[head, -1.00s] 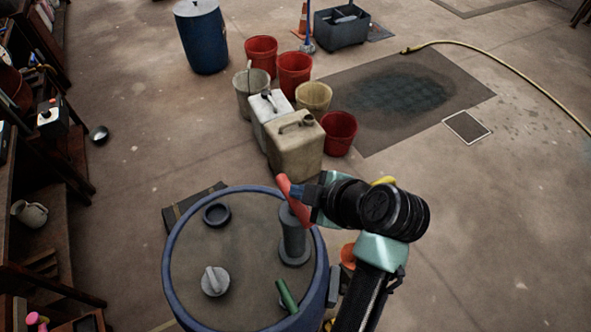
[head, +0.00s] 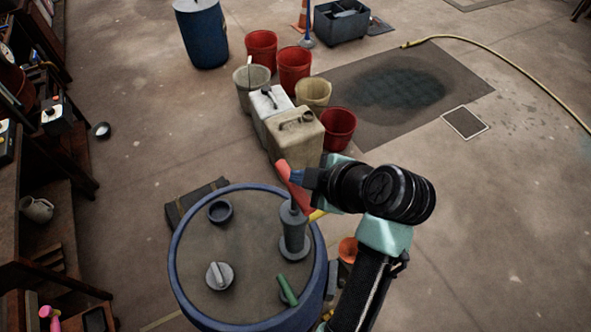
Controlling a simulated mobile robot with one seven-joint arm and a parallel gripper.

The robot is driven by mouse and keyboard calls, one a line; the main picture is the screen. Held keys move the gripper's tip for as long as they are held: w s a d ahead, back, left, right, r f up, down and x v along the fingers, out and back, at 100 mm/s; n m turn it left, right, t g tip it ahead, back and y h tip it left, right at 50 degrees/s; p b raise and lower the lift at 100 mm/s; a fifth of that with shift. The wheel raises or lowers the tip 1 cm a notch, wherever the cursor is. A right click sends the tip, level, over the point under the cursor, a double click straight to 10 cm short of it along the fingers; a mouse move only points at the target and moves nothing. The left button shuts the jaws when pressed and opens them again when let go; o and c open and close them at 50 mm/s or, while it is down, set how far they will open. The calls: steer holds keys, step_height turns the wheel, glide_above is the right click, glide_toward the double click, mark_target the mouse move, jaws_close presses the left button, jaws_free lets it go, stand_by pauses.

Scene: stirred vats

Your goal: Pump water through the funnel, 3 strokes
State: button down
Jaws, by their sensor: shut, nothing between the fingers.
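The blue-rimmed vat (head: 178,262) stands at the bottom middle, with a grey upright pump cylinder (head: 294,236) on the right of its brown top. A red pump handle (head: 284,168) sits above the cylinder, with a short length of rod showing below it. My gripper (head: 297,178) is shut, its blue fingertips against the red handle; I cannot tell exactly how they touch. An orange cup-like thing (head: 347,248), possibly the funnel, is partly hidden beside the vat behind my arm. No water flow can be seen.
The vat top also bears a dark ring (head: 220,211), a grey knobbed cap (head: 219,275) and a green piece (head: 288,290). Jerrycans (head: 296,138) and several buckets stand behind the vat. Shelves line the left. Floor at right is mostly clear, with a yellow hose (head: 520,85).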

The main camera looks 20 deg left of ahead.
steer(key=shift+r, duration=0.55)
step_height(320, 180, up, 6)
steer(key=p, duration=0.4)
steer(key=shift+p, duration=0.3)
stand_by(0.5)
